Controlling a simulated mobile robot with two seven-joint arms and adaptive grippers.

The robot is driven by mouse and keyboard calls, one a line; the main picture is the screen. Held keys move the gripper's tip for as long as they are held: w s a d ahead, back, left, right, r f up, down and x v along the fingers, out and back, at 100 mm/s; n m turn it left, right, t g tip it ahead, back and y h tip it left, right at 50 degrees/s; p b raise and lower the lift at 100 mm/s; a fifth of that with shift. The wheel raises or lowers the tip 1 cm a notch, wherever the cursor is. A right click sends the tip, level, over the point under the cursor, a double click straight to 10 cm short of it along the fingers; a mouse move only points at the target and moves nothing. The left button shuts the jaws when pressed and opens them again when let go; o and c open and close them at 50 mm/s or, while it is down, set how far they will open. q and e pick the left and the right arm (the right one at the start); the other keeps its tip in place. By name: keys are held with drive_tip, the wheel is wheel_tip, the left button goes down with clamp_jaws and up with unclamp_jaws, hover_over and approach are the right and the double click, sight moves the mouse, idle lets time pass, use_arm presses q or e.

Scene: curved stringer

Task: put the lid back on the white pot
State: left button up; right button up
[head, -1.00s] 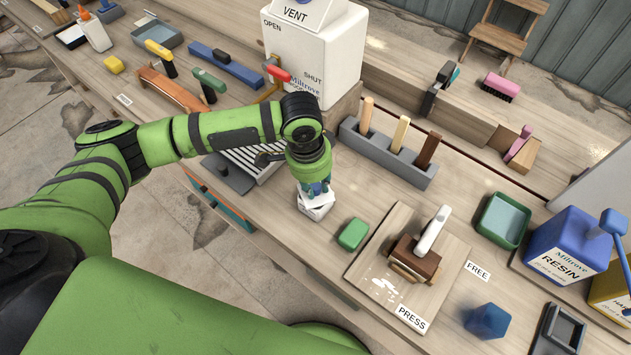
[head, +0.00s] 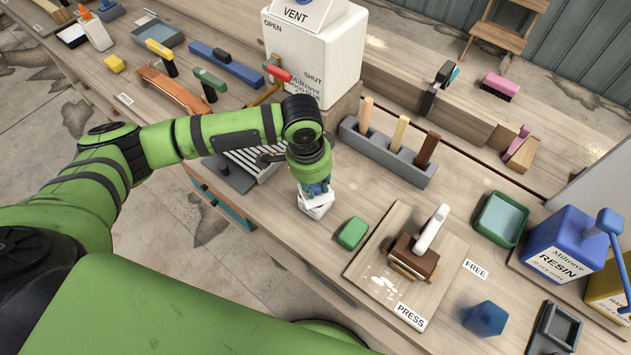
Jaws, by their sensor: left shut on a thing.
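The small white pot (head: 314,213) stands on the workbench left of the green block. My left gripper (head: 316,190) points down directly over it, shut on a pale piece at its top that looks like the lid (head: 319,200). The lid sits right at the top of the pot, slightly skewed to it; I cannot tell whether it is fully seated. The gripper and wrist hide part of the lid's top. My right gripper is not in view.
A green block (head: 352,233) and a wooden press board (head: 365,268) with a brown tool lie to the right. A grey holder (head: 375,150) with wooden handles stands behind. The white VENT box (head: 325,60) stands further back. A grey slatted piece (head: 245,160) is at left.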

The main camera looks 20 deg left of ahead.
use_arm(q)
drive_tip(key=shift+p, duration=0.45)
idle(0.5)
drive_tip(key=o, duration=0.9)
drive_tip(key=shift+o, duration=0.5)
drive_tip(key=o, duration=0.4)
